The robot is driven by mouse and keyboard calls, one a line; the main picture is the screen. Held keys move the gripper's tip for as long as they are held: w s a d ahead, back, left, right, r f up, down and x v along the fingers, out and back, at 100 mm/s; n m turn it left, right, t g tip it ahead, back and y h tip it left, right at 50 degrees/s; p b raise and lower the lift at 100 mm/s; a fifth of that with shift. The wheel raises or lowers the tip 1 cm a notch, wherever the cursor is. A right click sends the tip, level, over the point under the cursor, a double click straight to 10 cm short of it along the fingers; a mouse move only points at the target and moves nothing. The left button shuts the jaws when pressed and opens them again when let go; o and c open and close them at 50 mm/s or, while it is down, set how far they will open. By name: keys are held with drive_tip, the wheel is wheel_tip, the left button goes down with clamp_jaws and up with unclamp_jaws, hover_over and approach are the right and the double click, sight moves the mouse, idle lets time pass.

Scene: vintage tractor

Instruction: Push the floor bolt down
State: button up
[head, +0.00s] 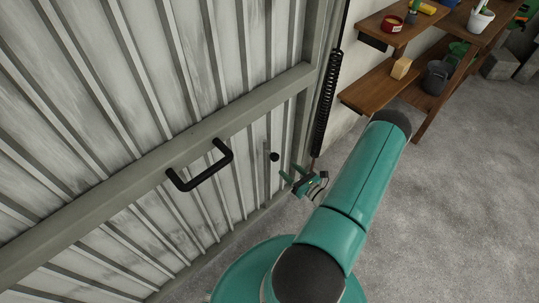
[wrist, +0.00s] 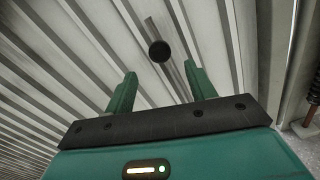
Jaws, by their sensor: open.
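The floor bolt is a thin grey rod (head: 267,178) on the lower part of the ribbed metal door, with a round black knob (head: 275,157) sticking out. In the wrist view the knob (wrist: 160,51) shows just beyond the fingertips, roughly centred between them, with the rod (wrist: 174,80) running behind it. My gripper (head: 291,172) is open and empty, with green fingers, a little right of and below the knob in the head view. The fingers (wrist: 160,72) appear apart from the knob. The rod's lower end is not clear.
A black door handle (head: 205,170) sits left of the bolt, on the door's crossbar (head: 130,172). A black spring (head: 325,105) hangs by the door frame. Wooden shelves (head: 375,92) with a grey bucket (head: 436,77) stand at upper right. The grey floor (head: 450,210) at right is clear.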

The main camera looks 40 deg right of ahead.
sight(273, 155)
drive_tip(key=w, duration=1)
drive_tip(key=shift+w+a, duration=0.1)
drive_tip(key=shift+w, duration=0.2)
